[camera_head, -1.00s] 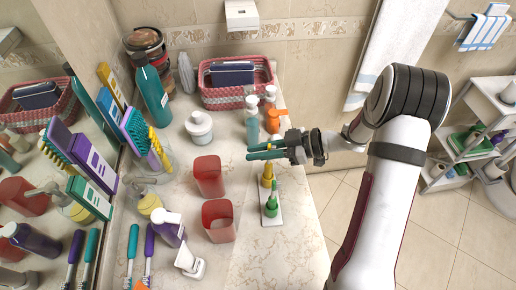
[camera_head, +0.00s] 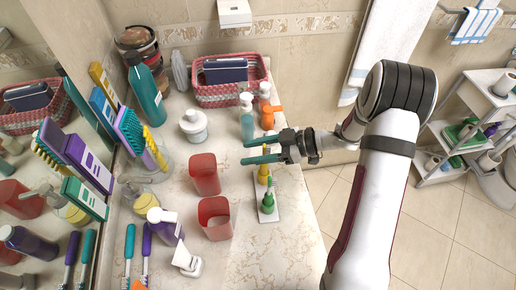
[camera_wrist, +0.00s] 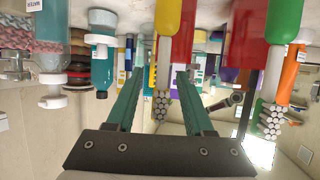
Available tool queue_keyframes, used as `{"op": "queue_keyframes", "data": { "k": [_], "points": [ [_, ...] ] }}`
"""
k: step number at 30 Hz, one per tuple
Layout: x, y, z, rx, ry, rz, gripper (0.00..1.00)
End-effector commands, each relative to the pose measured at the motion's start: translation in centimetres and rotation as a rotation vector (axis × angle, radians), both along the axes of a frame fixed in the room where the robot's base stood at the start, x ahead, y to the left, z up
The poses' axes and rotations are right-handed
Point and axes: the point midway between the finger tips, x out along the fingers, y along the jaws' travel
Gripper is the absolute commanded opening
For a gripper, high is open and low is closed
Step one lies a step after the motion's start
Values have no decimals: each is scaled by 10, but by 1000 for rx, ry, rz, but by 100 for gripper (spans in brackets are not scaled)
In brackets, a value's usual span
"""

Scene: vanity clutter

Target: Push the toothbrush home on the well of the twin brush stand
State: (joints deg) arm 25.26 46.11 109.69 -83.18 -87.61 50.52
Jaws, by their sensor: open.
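The white twin brush stand (camera_head: 275,216) lies near the counter's right edge in the head view. A green toothbrush (camera_head: 268,203) stands upright at its front end and a yellow toothbrush (camera_head: 264,175) at its back end. My gripper (camera_head: 246,152) is open and empty, its two teal fingers pointing left above the yellow toothbrush. In the wrist view the yellow toothbrush (camera_wrist: 166,28) shows between the fingers, bristle head down in the picture, and the green toothbrush (camera_wrist: 285,25) is at the right, outside them. I cannot tell how deep either handle sits; the wells are hidden.
Two red cups (camera_head: 205,176) stand left of the stand. Pump bottles (camera_head: 247,120) and an orange spray bottle (camera_head: 270,112) stand behind my gripper. A pink basket (camera_head: 215,95) is at the back. The counter in front of the stand is clear.

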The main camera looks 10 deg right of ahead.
Motion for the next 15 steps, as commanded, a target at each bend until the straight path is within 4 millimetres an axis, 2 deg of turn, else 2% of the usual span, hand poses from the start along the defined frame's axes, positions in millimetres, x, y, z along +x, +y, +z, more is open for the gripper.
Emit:
{"op": "queue_keyframes", "data": {
  "k": [4,7,15],
  "points": [
    [0,-2,1,0,0,-1,52],
    [-3,-13,6,0,-3,-2,52],
    [-21,-82,35,-2,-3,-5,52]
  ]
}}
